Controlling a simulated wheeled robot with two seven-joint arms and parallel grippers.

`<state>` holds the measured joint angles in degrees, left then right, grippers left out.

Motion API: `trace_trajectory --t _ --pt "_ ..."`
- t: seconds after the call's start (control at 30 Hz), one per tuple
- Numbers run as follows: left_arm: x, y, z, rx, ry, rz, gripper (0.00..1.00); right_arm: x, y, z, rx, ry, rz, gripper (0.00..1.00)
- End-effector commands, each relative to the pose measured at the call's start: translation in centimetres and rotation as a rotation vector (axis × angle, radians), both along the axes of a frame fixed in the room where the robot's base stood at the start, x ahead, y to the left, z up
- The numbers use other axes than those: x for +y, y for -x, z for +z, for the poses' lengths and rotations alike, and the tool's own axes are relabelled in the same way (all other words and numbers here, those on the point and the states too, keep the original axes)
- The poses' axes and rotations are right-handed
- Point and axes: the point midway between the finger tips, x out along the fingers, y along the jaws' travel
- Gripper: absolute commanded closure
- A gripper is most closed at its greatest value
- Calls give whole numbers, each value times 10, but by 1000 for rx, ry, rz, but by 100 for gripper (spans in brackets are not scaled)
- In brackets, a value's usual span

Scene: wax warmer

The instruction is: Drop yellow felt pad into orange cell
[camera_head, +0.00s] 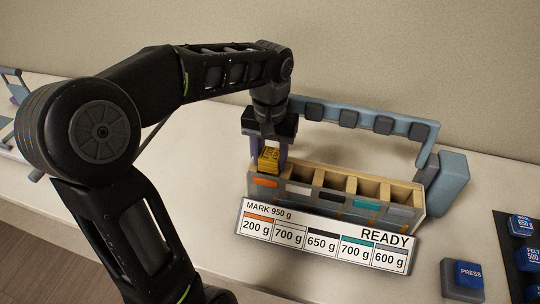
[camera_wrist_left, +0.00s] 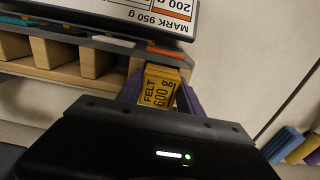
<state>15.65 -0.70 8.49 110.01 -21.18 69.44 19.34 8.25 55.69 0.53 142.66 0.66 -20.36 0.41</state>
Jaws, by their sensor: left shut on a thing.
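The yellow felt pad (camera_head: 269,161), marked FELT 600 g in the left wrist view (camera_wrist_left: 161,86), is between the purple fingers of my left gripper (camera_head: 268,154). The gripper is shut on it and points down. The wooden row of cells (camera_head: 333,178) stands below. The orange label (camera_head: 265,183) marks its leftmost cell in the head view; it also shows in the left wrist view (camera_wrist_left: 165,52). The pad is at the orange cell's mouth, behind that label. The gripper and pad hide the cell's inside, so I cannot tell how deep the pad sits. My right gripper is out of view.
A sign (camera_head: 325,238) reading MARK 950 g, READY and several weights stands in front of the cells. A blue-grey rail (camera_head: 360,121) with dark blocks runs behind them. A blue PRESS button (camera_head: 467,275) is at the right front. Bare table lies left of the cells.

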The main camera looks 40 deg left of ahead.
Motion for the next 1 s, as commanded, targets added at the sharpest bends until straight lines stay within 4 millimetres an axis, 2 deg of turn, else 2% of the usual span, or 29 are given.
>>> trace_trajectory --t 0.23,0.27,0.57,0.87,1.0 --pt "0 0 0 0 0 0 97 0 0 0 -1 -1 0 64" --pt "0 0 0 0 0 0 56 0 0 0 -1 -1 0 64" --pt "0 0 0 0 0 0 32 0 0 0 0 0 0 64" --pt "0 0 1 -1 0 0 31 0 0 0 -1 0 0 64" --pt "0 -1 11 -2 0 1 31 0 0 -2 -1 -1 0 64"
